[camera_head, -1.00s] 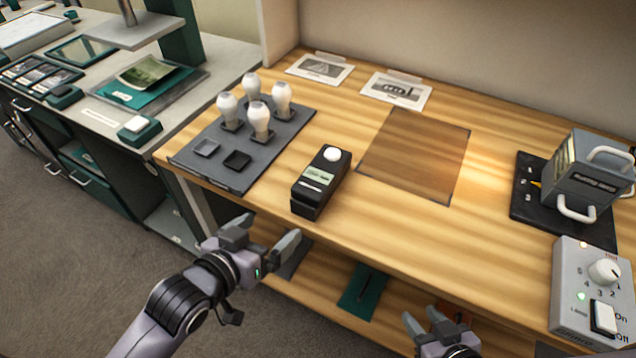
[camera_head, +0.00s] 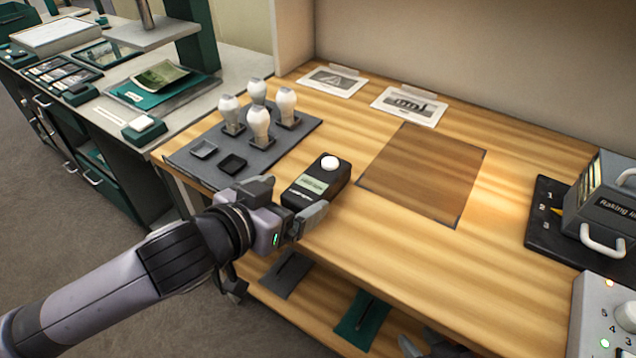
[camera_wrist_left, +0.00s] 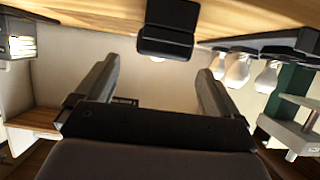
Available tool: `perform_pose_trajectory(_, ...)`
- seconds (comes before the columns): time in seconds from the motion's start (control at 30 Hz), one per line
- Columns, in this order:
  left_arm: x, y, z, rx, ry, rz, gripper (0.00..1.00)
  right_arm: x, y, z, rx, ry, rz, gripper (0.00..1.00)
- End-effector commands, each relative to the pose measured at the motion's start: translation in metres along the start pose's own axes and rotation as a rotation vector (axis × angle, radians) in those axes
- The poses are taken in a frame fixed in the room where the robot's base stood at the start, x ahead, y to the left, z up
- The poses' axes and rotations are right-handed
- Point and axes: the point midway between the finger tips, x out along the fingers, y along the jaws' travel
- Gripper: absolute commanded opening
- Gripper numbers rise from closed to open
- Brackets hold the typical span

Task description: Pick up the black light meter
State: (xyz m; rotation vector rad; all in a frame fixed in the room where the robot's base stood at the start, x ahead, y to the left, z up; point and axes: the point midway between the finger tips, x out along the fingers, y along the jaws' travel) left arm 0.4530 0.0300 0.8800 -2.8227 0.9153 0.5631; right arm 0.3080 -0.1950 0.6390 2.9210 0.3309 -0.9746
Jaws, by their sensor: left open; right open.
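The black light meter (camera_head: 318,183), with a white dome and a pale display, lies on the wooden bench near its front edge. My left gripper (camera_head: 290,204) is open at the near end of the meter, its fingers pointing towards it and partly covering that end. In the left wrist view the meter (camera_wrist_left: 168,30) shows beyond the open fingers, near the top of the picture, with nothing between the fingers (camera_wrist_left: 155,88). My right gripper (camera_head: 425,348) shows only in part at the bottom edge of the head view, below the bench top.
A grey tray (camera_head: 190,160) with several white bulbs stands left of the meter. A dark square (camera_head: 423,175) is marked on the bench to the right. Two picture cards (camera_head: 408,105) lie behind. A lamp unit (camera_head: 610,205) and a control box (camera_head: 600,320) are at the right.

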Motion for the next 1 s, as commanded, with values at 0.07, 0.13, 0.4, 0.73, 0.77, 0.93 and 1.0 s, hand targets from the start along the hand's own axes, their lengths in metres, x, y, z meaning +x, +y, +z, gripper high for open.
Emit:
perform_pose_trajectory(0.07,0.007,0.000,0.000,0.000,0.000,0.000,0.96,0.000,0.000,0.000,0.001,0.001,-0.001,0.43)
perform_pose_trajectory(0.13,0.013,0.000,0.000,0.000,0.001,0.001,0.96,0.001,-0.001,0.000,0.002,0.001,-0.001,0.43)
perform_pose_trajectory(0.4,0.041,-0.001,0.002,0.001,0.001,0.000,0.96,0.003,-0.003,0.002,0.011,0.000,-0.002,0.43)
perform_pose_trajectory(0.73,0.067,0.000,0.002,0.000,0.002,0.002,0.96,0.003,-0.004,0.000,0.017,0.003,-0.004,0.43)
perform_pose_trajectory(0.77,0.067,0.000,0.002,0.000,0.002,0.002,0.96,0.003,-0.004,0.000,0.017,0.004,-0.004,0.43)
perform_pose_trajectory(0.93,0.067,-0.001,0.002,0.000,0.002,0.002,0.96,0.003,-0.004,0.000,0.017,0.004,-0.005,0.43)
perform_pose_trajectory(1.0,0.067,-0.001,0.002,0.000,0.001,0.002,0.79,0.003,-0.004,0.000,0.016,0.004,-0.005,0.43)
